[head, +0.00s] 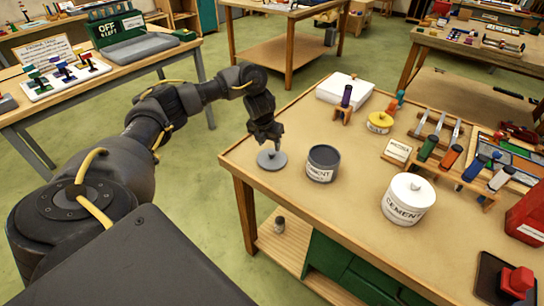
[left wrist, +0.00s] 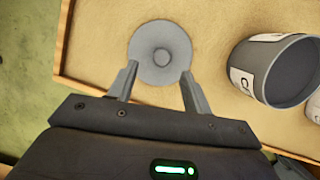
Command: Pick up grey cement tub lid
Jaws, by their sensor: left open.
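The grey cement tub lid (head: 272,160) lies flat on the bench near its left corner. It is a round disc with a small knob in the middle. In the left wrist view the lid (left wrist: 160,52) sits just beyond and between the fingertips. My left gripper (head: 278,142) points down over the lid, and in the left wrist view its fingers (left wrist: 160,76) are spread apart with nothing gripped. An open grey cement tub (head: 322,164) stands to the right of the lid; its dark inside shows in the left wrist view (left wrist: 290,72). My right gripper is not in view.
A white cement tub (head: 408,199) with its lid on stands farther right. The bench edge (head: 240,180) runs close to the lid's left side.

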